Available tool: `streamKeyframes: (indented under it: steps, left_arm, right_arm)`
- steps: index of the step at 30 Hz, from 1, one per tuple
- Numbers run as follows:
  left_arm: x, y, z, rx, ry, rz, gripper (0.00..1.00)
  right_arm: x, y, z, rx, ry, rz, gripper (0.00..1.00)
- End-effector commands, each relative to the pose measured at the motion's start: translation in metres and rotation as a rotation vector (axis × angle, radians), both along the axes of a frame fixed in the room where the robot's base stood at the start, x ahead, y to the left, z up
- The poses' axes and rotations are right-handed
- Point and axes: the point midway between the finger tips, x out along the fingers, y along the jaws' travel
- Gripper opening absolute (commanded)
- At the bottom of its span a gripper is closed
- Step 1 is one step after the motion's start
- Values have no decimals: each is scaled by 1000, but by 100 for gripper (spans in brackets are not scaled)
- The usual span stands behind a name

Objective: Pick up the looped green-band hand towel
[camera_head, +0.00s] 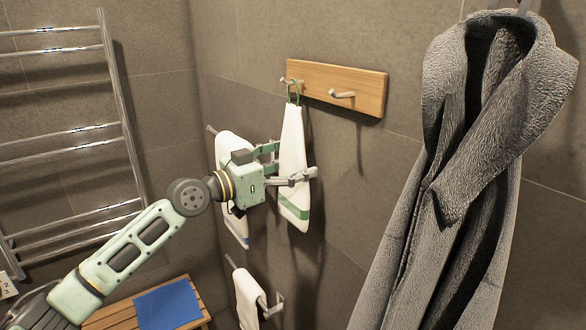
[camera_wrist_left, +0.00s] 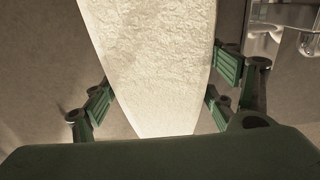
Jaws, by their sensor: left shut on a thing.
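The white hand towel with a green band (camera_head: 292,132) hangs by its green loop from the left peg of the wooden rack (camera_head: 318,80). Its green band shows near the lower end. My left gripper (camera_head: 295,164) is at the towel's middle, shut on it, with one finger at each side. In the left wrist view the white towel (camera_wrist_left: 150,60) runs down between the two green fingers (camera_wrist_left: 160,105). My right gripper is in neither view.
A white towel with a blue band (camera_head: 228,150) hangs behind my left gripper. Another white towel (camera_head: 248,297) hangs lower on a bar. A grey robe (camera_head: 400,270) hangs at right. A chrome towel ladder (camera_head: 122,100) and a wooden bench (camera_head: 110,316) with a blue cloth (camera_head: 168,307) are at left.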

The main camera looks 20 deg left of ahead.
Motion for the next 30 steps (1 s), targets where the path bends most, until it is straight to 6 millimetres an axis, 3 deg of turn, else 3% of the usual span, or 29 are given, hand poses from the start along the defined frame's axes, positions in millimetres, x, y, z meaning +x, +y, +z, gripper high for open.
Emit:
streamKeyframes:
  steps: [11,19,30]
  left_arm:
    - [0,0,5,-1,-3,0,52]
    - [0,0,36,-2,-9,-1,52]
    - [-74,60,25,6,-1,5,52]
  right_arm:
    - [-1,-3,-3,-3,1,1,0]
    - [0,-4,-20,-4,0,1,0]
    - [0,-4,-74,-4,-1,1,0]
